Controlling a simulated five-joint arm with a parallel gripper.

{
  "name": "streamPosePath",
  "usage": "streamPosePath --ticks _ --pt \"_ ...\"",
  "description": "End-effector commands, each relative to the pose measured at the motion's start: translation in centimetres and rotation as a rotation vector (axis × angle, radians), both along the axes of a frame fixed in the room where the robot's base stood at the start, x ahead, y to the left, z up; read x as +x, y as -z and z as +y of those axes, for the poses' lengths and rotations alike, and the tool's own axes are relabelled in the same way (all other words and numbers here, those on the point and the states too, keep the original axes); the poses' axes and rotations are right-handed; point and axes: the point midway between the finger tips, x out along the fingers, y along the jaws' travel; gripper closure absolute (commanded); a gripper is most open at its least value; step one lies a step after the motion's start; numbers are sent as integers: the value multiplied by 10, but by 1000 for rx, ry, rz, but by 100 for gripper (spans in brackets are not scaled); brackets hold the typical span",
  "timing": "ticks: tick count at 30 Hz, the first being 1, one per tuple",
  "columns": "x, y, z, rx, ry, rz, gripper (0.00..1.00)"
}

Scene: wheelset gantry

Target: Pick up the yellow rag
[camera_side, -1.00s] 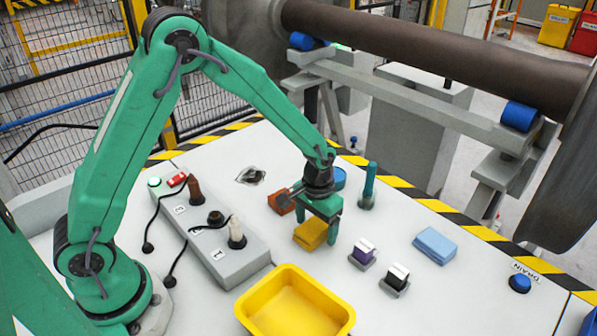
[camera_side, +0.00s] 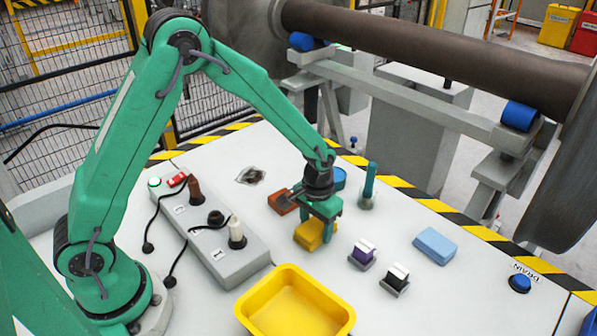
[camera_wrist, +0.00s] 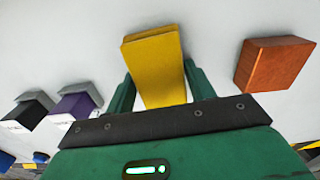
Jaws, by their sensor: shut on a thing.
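The yellow rag (camera_side: 308,236) is a folded block on the white table, under my gripper (camera_side: 318,226). In the wrist view the rag (camera_wrist: 155,62) lies between the two green fingers of my gripper (camera_wrist: 158,88), its far end sticking out past them. The gripper is shut on the rag. The rag seems to be at table height; I cannot tell whether it is clear of the surface. Part of the rag is hidden behind a finger in the side view.
An orange-brown block (camera_side: 282,202) lies just left of the gripper, also in the wrist view (camera_wrist: 272,64). A purple (camera_side: 362,252) and a black (camera_side: 396,279) block with white tops, a blue block (camera_side: 436,245) and a teal upright tool (camera_side: 369,185) stand right. A yellow tray (camera_side: 340,322) is in front.

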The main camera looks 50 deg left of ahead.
Motion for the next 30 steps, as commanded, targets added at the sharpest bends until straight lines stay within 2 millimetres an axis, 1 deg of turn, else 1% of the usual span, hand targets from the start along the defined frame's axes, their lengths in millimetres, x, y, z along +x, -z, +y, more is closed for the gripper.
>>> streamPosePath --ticks 5,10,14,18,20,30 --pt "0 -2 0 0 0 -1 69" --pt "1 -10 0 -1 0 -3 69" --pt "1 -23 0 -1 0 -4 69" --pt "1 -45 0 -1 0 -5 69" --pt "-8 -49 -10 -1 3 -3 69" --pt "-49 -84 -55 -1 4 -3 69"
